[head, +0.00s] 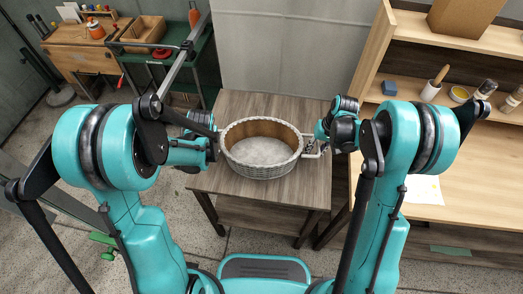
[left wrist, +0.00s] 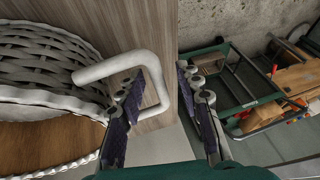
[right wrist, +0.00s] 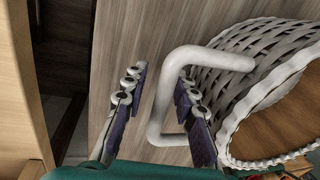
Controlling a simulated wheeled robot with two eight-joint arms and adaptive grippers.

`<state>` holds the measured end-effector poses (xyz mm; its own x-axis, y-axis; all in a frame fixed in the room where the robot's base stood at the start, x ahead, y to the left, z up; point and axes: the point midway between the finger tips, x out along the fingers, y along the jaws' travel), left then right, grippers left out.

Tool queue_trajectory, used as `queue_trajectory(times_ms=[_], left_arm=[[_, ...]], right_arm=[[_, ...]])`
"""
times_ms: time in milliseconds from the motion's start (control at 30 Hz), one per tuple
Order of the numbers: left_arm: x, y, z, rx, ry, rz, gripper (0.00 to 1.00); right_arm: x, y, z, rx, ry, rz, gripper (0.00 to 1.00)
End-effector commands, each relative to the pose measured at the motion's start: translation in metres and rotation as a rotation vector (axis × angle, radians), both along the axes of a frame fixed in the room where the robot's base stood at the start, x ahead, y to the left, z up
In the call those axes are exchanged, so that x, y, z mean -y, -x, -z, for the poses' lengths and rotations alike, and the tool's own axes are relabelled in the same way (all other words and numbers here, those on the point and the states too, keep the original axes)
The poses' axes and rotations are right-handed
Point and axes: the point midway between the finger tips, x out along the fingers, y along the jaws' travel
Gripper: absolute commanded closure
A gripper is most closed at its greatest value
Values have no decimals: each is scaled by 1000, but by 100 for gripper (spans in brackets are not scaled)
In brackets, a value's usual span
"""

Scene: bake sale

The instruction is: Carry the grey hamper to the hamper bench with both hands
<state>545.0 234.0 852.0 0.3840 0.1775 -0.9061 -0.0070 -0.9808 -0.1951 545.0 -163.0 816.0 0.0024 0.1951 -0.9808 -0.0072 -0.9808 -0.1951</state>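The grey wicker hamper (head: 262,172), oval with a brown inside and a pale bottom, sits on a small wooden table (head: 240,103). It has a white loop handle at each end. My left gripper (head: 214,140) is at its left end. In the left wrist view the open fingers (left wrist: 162,112) stand either side of the outer bar of the left handle (left wrist: 158,80). My right gripper (head: 319,134) is at its right end. In the right wrist view the open fingers (right wrist: 162,108) stand either side of the right handle's outer bar (right wrist: 163,100). I cannot tell which surface is the hamper bench.
A wooden shelf unit with a worktop (head: 470,195) stands close on the right, with jars and a brush cup (head: 430,91). At the back left are a green cart (head: 196,75) with a wooden crate (head: 143,32) and a wooden workbench (head: 85,55). A wall stands behind the table.

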Motion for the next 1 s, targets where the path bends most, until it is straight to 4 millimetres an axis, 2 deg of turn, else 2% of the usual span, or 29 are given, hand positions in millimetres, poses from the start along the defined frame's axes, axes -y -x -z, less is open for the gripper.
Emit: queue_trajectory(times_ms=[33, 67, 133, 167, 200, 667, 867, 1000], left_arm=[[0, 0, 0, 0, 0, 0, 65], [0, 0, 0, 0, 0, 0, 70], [0, 0, 0, 0, 0, 0, 89], [0, 0, 0, 0, 0, 0, 96], [0, 0, 0, 0, 0, 0, 100], [0, 0, -2, 0, 0, 0, 100], [0, 0, -14, 0, 0, 0, 100], [0, 0, -28, 0, 0, 0, 100]], right_arm=[[0, 0, 0, 0, 0, 0, 73], [0, 0, 0, 0, 0, 0, 78], [0, 0, 0, 0, 0, 0, 96], [0, 0, 0, 0, 0, 0, 100], [0, 0, 0, 0, 0, 0, 100], [0, 0, -2, 0, 0, 0, 100], [0, 0, -14, 0, 0, 0, 100], [0, 0, -28, 0, 0, 0, 100]])
